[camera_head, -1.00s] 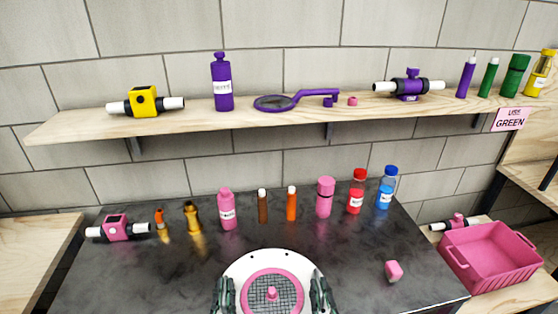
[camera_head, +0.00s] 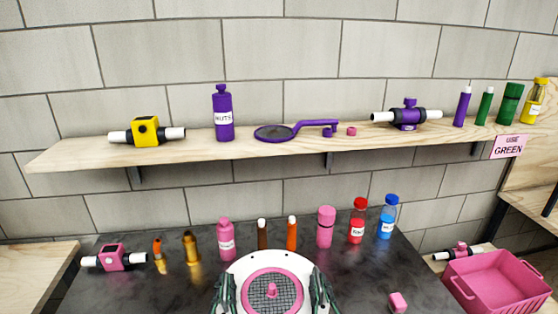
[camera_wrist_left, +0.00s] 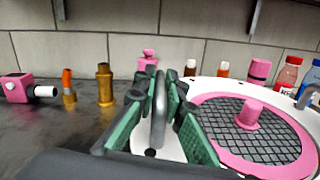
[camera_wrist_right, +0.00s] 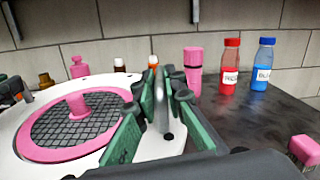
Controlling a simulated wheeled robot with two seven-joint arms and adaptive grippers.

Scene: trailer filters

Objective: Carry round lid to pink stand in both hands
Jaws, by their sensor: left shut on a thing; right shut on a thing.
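The round lid (camera_head: 242,272) is a white disc with a pink ring, grey mesh and a pink centre knob (camera_head: 272,290). It shows at the bottom middle of the head view and in both wrist views. My left gripper (camera_head: 224,296) is shut on a metal handle (camera_wrist_left: 159,108) at its left edge. My right gripper (camera_head: 321,291) is shut on the handle (camera_wrist_right: 162,100) at its right edge. The lid looks about level, in front of the row of bottles; its near edge is cut off. I cannot single out a pink stand in these views.
Behind the lid, a pink bottle (camera_head: 226,240), a tall pink container (camera_head: 326,227) and several other bottles line the dark counter (camera_head: 365,275). A small pink block (camera_head: 397,302) lies right of the lid. A pink bin (camera_head: 495,284) is far right. A wooden shelf (camera_head: 80,158) runs above.

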